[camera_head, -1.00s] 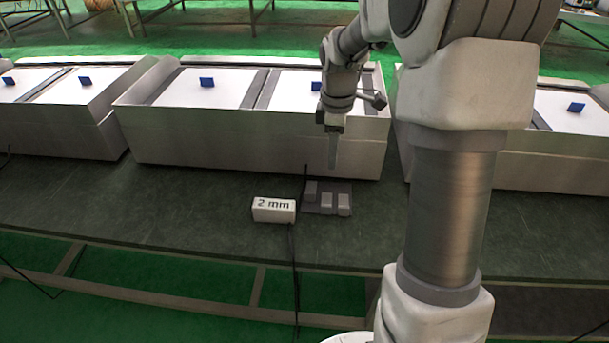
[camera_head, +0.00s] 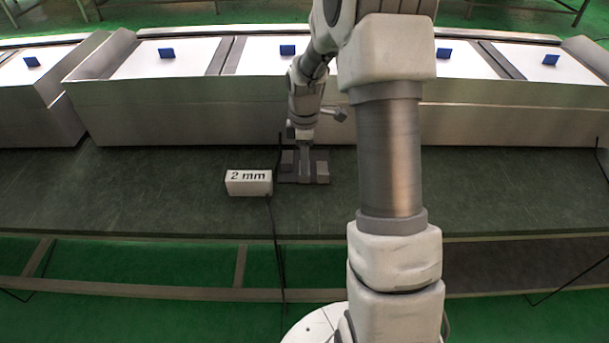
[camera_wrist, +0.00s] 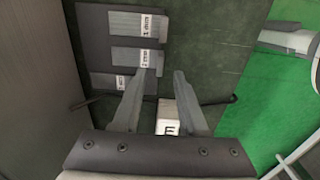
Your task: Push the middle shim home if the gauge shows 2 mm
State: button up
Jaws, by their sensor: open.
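The gauge (camera_head: 249,183) is a white box reading "2 mm"; part of it shows between my fingers in the wrist view (camera_wrist: 167,116). Right of it on the bench is a dark grey holder (camera_head: 304,181) with three grey shims side by side. The right shim (camera_wrist: 130,26) sticks out most towards me. The middle shim (camera_wrist: 130,55) has a white end label, apparently "2 mm". The left shim (camera_wrist: 104,83) sits farthest in, its label partly readable. My gripper (camera_wrist: 163,74) is open and empty over the holder's near side. One fingertip overlaps the middle shim's end in view; contact is unclear.
A metal-sided unit (camera_head: 185,115) with white panels and blue tabs stands behind the holder. A dark cable (camera_head: 278,245) runs from the gauge down over the bench's front edge. The green bench top (camera_head: 110,195) left of the gauge is clear.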

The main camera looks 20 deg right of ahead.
jog(key=shift+f+b, duration=0.45)
jog(key=shift+f, duration=1.5)
grip_shut()
